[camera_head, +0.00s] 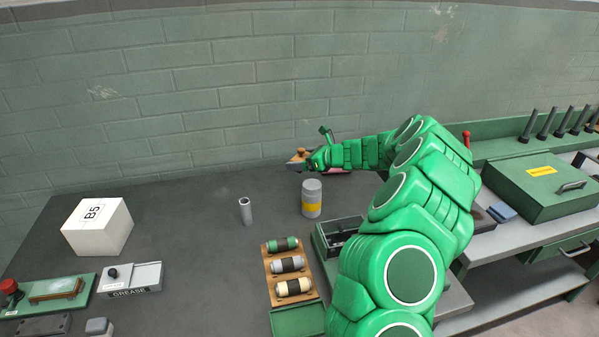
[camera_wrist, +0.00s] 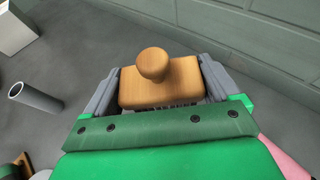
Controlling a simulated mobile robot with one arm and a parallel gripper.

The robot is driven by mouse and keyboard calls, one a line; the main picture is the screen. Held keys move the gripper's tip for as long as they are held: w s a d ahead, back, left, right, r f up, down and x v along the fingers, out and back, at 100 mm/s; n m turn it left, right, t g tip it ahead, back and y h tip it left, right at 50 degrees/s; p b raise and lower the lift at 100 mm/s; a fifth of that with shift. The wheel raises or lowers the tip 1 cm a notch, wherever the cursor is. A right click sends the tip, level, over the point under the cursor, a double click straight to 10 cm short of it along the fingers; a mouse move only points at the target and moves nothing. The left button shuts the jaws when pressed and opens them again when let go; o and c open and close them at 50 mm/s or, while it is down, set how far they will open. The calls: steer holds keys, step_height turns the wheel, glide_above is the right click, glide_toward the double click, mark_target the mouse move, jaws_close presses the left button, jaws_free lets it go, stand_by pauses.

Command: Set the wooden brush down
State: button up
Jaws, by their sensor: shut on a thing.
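The wooden brush (camera_wrist: 160,88) has a light brown block with a round knob on top and dark bristles below. It sits between the two grey fingers of my gripper (camera_wrist: 160,90), which are shut on its sides. In the head view the brush (camera_head: 299,156) shows at the tip of my green arm, near the back of the dark bench top (camera_head: 190,210). My gripper (camera_head: 306,162) is partly hidden there by its own wrist. I cannot tell whether the bristles touch the bench.
A grey jar with a yellow band (camera_head: 312,199) and a grey tube (camera_head: 246,211) stand in front. A wooden rack of spools (camera_head: 271,267) lies nearer. A white box (camera_head: 97,226) stands left. A pink thing (camera_wrist: 285,158) lies beside my gripper.

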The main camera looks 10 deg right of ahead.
glide_above(301, 179)
steer(key=shift+w+a+f, duration=0.1)
steer(key=shift+f, duration=1)
steer(key=shift+w+a+f, duration=0.1)
steer(key=shift+f, duration=2.5)
steer(key=shift+f, duration=0.1)
steer(key=o, duration=0.8)
steer(key=shift+s+d+r, duration=0.15)
steer(key=shift+d+r, duration=0.05)
steer(key=shift+r, duration=0.05)
steer(key=v, duration=1.1)
steer(key=shift+s+d+r, duration=0.1)
steer(key=shift+s, duration=0.1)
